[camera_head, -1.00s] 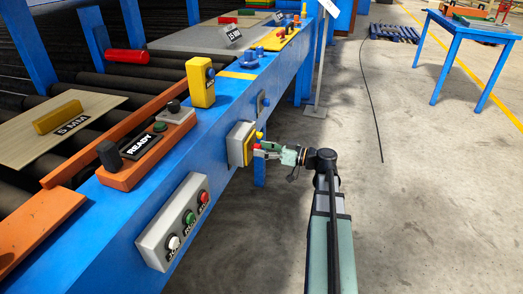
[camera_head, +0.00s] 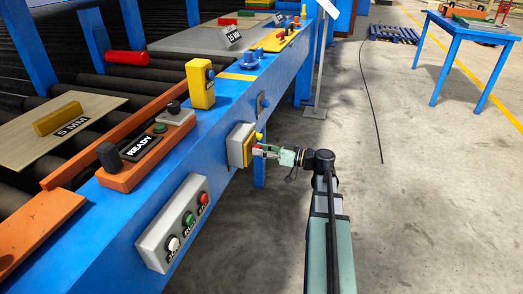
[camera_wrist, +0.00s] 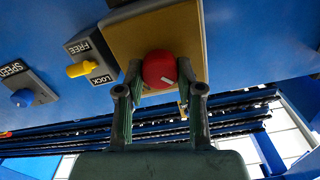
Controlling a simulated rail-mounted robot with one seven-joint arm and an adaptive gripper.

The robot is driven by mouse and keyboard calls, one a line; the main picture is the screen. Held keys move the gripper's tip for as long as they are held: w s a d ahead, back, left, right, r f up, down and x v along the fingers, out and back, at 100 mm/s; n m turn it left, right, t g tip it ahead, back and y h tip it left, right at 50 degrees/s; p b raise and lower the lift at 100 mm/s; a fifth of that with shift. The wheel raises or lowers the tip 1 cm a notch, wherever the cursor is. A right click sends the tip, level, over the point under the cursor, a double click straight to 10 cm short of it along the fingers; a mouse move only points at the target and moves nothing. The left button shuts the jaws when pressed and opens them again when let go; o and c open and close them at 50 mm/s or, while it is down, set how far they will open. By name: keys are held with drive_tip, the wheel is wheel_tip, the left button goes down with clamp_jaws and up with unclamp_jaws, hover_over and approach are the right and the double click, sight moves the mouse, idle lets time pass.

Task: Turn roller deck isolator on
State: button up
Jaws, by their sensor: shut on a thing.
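The roller deck isolator (camera_head: 238,143) is a grey box with a yellow face on the side of the blue frame. In the wrist view its yellow plate (camera_wrist: 190,30) carries a round red knob (camera_wrist: 160,66) with a short, tilted white mark. My gripper (camera_head: 259,149) reaches the isolator from the right. In the wrist view the fingers of my gripper (camera_wrist: 159,76) are on both sides of the red knob and shut on it. Any lettering on the isolator is not readable, and the fingers hide the knob's sides.
In the wrist view a yellow FREE/LOCK lever (camera_wrist: 82,69) and a blue SPEED knob (camera_wrist: 22,98) sit left of the isolator. A grey three-button box (camera_head: 172,225) is nearer on the same blue frame. Open floor (camera_head: 420,200) lies to the right.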

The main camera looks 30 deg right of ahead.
drive_tip(key=shift+m, duration=0.3)
drive_tip(key=shift+w+d+f+m+p, duration=0.1)
drive_tip(key=shift+m+p, duration=5.35)
drive_tip(key=shift+m, duration=2.95)
drive_tip(key=o, duration=1.2)
drive_tip(key=shift+c, duration=0.2)
drive_tip(key=shift+f, duration=0.1)
